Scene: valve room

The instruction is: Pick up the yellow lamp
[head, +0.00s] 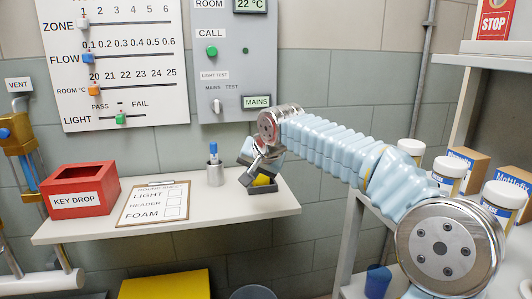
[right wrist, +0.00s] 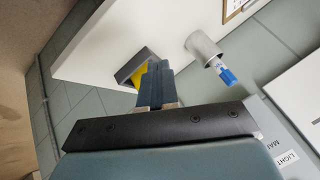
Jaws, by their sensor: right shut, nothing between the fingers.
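The yellow lamp (head: 263,181) sits in a dark grey holder (head: 280,188) at the right end of the white shelf, partly hidden by my right gripper (head: 257,170). In the right wrist view only a yellow patch of the lamp (right wrist: 139,77) shows, between the holder's wall (right wrist: 134,63) and my fingers. My right gripper (right wrist: 157,68) is shut and empty, its fingertips close beside the lamp. I cannot tell whether they touch it. My left gripper is in neither view.
On the white shelf (head: 215,214) stand a grey cup (head: 215,175) with a blue-topped pen, a clipboard (head: 155,204) and a red key drop box (head: 80,190). Wall panels rise behind. White jars and cartons (head: 466,166) stand on a rack at the right.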

